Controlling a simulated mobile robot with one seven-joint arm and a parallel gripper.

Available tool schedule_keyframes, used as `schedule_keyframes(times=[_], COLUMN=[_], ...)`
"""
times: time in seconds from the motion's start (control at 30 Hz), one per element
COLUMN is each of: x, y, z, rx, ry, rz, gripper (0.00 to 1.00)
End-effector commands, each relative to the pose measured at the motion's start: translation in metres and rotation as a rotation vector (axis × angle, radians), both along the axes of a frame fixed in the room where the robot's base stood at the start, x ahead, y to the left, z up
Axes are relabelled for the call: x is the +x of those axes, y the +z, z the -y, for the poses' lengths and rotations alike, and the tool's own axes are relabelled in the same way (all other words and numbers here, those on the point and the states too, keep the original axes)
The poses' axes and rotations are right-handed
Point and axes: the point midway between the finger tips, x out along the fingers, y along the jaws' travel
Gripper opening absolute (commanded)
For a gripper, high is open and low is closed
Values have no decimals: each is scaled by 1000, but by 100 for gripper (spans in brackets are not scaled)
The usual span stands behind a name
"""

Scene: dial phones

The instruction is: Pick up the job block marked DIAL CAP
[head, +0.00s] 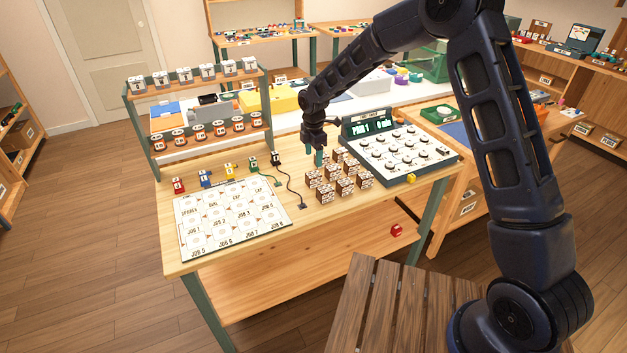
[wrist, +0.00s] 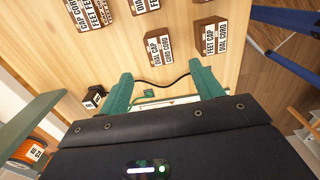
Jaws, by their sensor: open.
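Several brown job blocks with white labels (head: 345,186) stand in a cluster on the wooden table in the head view, their print too small to read. In the wrist view one block (wrist: 157,46) seems to read DIAL CAP on its upper line, with a second line below. To its right is another block (wrist: 208,38), seemingly with FEET CAP and DIAL CORD lines. My gripper (head: 319,157) points down at the back left of the cluster. Its green fingers (wrist: 163,78) are apart and empty, with the DIAL CAP block ahead of the gap between them.
A white labelled board (head: 235,218) lies on the left of the table. A grey keypad console (head: 405,150) stands right of the blocks. A two-level rack (head: 195,108) stands at back left.

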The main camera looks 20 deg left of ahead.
Motion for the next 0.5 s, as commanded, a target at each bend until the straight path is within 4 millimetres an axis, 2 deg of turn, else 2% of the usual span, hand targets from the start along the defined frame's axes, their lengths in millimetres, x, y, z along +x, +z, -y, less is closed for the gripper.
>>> schedule_keyframes(times=[0.3, 0.5], x=[0, 0], y=[-42, -54], z=[1, 1], rx=[-1, -2], ry=[-2, -2], rz=[0, -1], gripper=[65, 65])
